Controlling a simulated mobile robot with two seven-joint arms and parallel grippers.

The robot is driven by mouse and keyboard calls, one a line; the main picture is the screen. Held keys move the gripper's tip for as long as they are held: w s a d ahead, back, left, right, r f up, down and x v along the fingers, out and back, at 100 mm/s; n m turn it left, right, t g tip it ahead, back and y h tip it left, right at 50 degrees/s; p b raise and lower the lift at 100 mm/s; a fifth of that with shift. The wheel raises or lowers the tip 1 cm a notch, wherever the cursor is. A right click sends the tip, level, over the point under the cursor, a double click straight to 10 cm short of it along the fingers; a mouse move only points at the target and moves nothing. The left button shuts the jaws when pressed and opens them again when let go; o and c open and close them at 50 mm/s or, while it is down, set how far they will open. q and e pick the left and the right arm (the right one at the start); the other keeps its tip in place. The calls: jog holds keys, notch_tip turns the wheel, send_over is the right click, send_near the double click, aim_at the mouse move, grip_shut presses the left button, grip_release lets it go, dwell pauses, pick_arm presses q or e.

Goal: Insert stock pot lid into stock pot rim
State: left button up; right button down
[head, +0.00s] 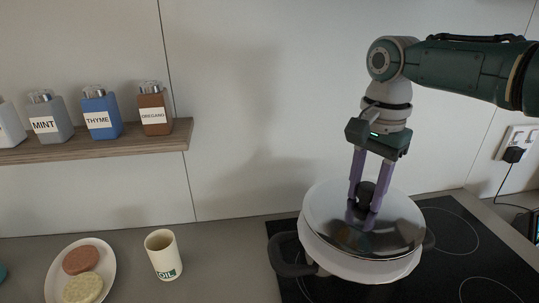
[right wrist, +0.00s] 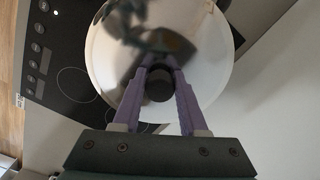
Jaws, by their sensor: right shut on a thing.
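The stock pot lid (head: 328,205) is a shiny metal disc with a dark round knob (right wrist: 159,86). My right gripper (head: 366,200) points down and is shut on the knob, with its purple fingers on either side. The lid looks tilted, lying over the top of the white stock pot (head: 345,266). The lid hides most of the pot's rim, so I cannot tell whether it is seated. A dark pot handle (head: 290,268) sticks out at the left. The lid fills the upper middle of the right wrist view. My left gripper is not in view.
The pot stands on a black cooktop (head: 455,240). A cream OIL cup (head: 163,255) and a plate (head: 53,285) with two round patties are on the counter at left. A wooden shelf (head: 100,146) holds spice jars. A plug (head: 514,154) is in the wall socket at right.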

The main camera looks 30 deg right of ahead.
aim_at(365, 199)
jog(key=shift+s+a+r+p, duration=0.1)
jog(key=shift+r+p, duration=0.1)
jog(key=shift+p, duration=0.3)
notch_tip(365, 199, down, 4)
jog(key=b, duration=0.3)
jog(key=shift+f, duration=0.3)
dwell(0.5)
